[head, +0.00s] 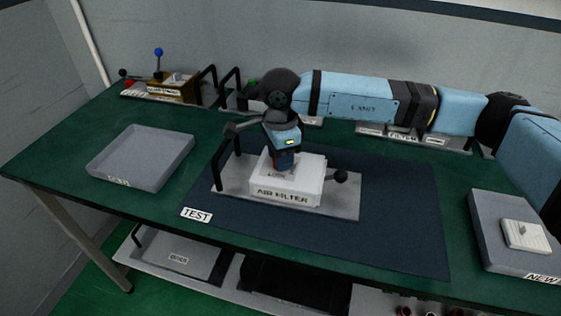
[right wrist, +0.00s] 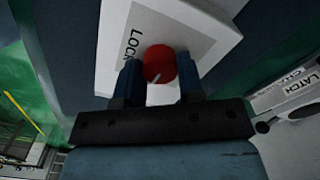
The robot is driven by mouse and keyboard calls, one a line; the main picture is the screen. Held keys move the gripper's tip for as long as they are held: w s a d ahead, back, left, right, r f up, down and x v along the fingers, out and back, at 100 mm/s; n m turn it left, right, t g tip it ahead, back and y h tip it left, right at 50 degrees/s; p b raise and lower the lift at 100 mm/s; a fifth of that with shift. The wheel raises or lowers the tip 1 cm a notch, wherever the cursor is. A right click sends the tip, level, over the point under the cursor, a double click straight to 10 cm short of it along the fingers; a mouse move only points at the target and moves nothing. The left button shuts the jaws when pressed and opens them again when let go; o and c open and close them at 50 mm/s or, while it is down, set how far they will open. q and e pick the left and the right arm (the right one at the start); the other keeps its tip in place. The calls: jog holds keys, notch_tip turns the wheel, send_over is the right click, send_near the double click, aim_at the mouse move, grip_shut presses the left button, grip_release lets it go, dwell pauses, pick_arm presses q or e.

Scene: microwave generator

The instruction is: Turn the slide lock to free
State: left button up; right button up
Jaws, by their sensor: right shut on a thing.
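A white block labelled AIR FILTER (head: 283,195) sits on a grey plate (head: 232,190) on the dark mat. In the head view my right gripper (head: 284,160) points down onto the block's top and hides the knob. My left gripper is not in view.
A black ball-ended handle (head: 341,177) stands at the plate's right. An empty grey tray (head: 143,157) lies left. A tray marked NEW (head: 490,250) holds a white part (head: 525,236) at right. A lever box (head: 178,85) stands back left. The mat's front right (head: 400,240) is clear.

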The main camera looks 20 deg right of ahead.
jog(key=shift+n, duration=0.3)
jog(key=shift+b, duration=0.3)
jog(key=o, duration=0.9)
jog(key=shift+o, duration=0.2)
jog(key=shift+r, duration=0.1)
notch_tip(320, 180, up, 14)
